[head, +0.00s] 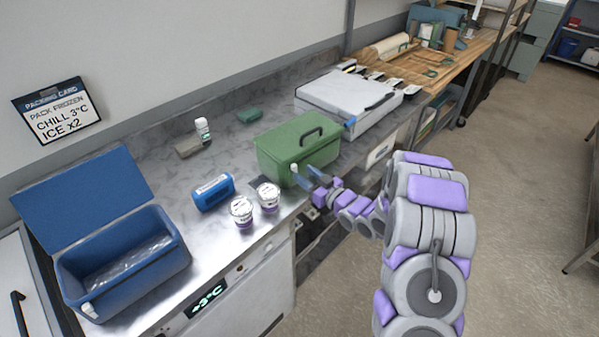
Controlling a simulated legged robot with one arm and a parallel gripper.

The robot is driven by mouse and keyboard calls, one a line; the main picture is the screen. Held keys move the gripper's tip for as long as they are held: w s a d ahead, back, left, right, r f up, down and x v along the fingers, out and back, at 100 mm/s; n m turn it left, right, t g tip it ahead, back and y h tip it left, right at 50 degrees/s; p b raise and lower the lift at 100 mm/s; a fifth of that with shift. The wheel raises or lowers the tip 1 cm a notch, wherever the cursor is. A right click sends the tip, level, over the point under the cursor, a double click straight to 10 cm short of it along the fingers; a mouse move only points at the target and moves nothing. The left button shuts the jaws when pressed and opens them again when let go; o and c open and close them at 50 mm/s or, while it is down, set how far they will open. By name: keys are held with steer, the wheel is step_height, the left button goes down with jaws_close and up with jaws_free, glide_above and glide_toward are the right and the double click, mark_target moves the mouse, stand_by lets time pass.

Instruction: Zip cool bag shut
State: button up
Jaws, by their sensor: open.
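Two bag-like boxes stand on the grey metal counter. The green one (290,150) has its lid down, with a dark handle on top. A small pale tab (294,168) shows at its front left corner. The blue one (130,280), at the left, has its lid (82,197) tipped up and back, and a pale tab (89,310) at its front corner. My gripper (312,175) is open at the front of the green one, close to the pale tab. I cannot tell whether it touches the tab or whether the lid is zipped.
Two white-lidded tubs (255,204) and a blue pack (212,192) sit between the boxes. A grey block (188,147), a white bottle (203,130) and a green item (250,115) lie behind. A white case (348,100) stands right of the green box.

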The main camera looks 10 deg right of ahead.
mark_target(296, 168)
steer(key=shift+x, duration=1.75)
steer(key=shift+c, duration=0.2)
jaws_close()
